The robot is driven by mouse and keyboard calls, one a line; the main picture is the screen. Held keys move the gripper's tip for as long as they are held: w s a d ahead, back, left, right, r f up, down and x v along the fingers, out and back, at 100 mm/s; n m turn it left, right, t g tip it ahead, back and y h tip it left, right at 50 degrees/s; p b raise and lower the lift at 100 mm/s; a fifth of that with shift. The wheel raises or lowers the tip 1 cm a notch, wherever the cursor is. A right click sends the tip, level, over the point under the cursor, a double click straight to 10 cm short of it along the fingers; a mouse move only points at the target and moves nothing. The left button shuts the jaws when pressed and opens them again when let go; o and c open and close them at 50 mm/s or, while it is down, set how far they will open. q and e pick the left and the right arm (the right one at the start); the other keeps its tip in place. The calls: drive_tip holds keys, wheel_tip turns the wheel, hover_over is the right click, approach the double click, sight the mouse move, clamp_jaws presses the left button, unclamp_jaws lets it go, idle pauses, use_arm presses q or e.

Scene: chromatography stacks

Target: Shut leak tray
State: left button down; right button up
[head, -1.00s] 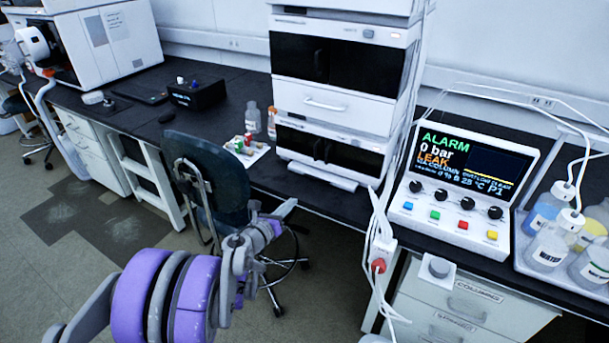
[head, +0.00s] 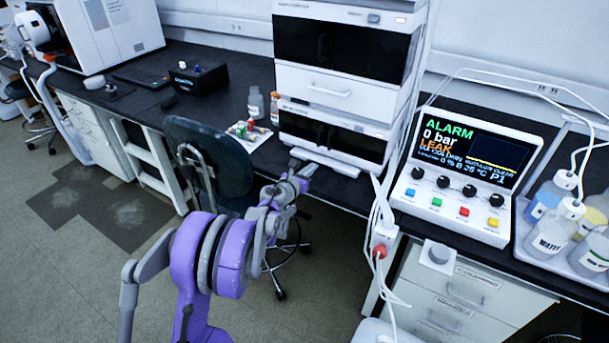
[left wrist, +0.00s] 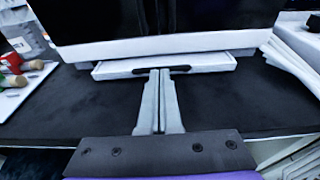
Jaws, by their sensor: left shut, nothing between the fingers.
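The leak tray (head: 338,168) is a thin white tray at the foot of the instrument stack, sticking out in front of the lowest module. In the left wrist view the tray (left wrist: 112,69) spans the middle, with a dark slot in its front. My left gripper (head: 297,166) is shut and empty, just in front of the tray. In the left wrist view its closed fingertips (left wrist: 160,72) overlap the tray's front at the slot; I cannot tell whether they touch it. My right gripper is not in view.
The stack (head: 345,92) stands on a black bench (head: 232,97). A control box (head: 463,180) to its right reads ALARM, 0 bar, LEAK. A chair (head: 205,150) is left of my arm.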

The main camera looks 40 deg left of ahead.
sight(318, 160)
use_arm(q)
drive_tip(key=shift+w+f, duration=0.1)
drive_tip(key=shift+w, duration=0.3)
drive_tip(key=shift+w, duration=0.1)
drive_tip(key=x, duration=0.3)
drive_tip(key=shift+w+r, duration=0.2)
drive_tip(key=shift+r, duration=0.1)
drive_tip(key=shift+w+r, duration=0.1)
drive_tip(key=shift+w, duration=0.1)
drive_tip(key=shift+s+a+r, duration=0.1)
